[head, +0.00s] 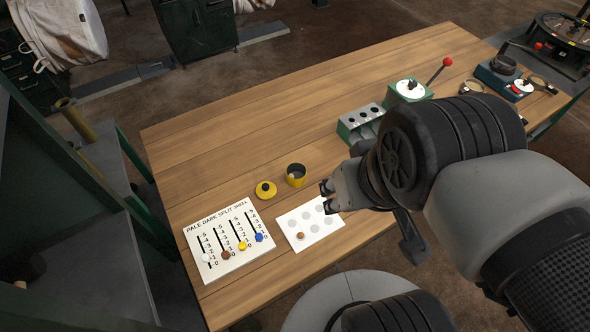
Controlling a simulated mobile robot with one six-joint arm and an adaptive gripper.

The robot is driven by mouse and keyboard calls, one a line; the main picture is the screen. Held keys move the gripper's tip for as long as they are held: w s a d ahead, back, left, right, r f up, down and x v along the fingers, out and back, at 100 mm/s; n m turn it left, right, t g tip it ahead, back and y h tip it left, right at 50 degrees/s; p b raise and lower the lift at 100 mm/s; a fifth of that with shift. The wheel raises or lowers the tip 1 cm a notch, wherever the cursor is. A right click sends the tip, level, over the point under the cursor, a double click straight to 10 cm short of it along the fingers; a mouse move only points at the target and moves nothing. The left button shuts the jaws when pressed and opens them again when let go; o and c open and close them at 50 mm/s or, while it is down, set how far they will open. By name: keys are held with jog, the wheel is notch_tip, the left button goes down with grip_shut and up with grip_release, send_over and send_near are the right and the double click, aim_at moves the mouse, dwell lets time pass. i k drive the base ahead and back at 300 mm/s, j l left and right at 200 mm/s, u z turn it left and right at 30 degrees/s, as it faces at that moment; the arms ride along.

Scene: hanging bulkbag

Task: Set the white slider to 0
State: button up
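A white board (229,241) lies on the left of the wooden table in the head view. My gripper (327,197) is open and empty, right of the board, above the white card's upper right edge.
A white card (309,238) with grey circles and a brown piece (300,236) lies right of the board. A yellow lid (265,190) and yellow tin (296,175) stand behind. A green holed block (362,122) and a red-knobbed lever device (410,90) stand further right.

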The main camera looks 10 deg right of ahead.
aim_at(205, 257)
jog(key=j+u, duration=0.15)
jog(key=u, duration=0.2)
jog(key=j+u, duration=0.15)
jog(key=u, duration=0.25)
jog(key=j+u, duration=0.15)
jog(key=u, duration=0.2)
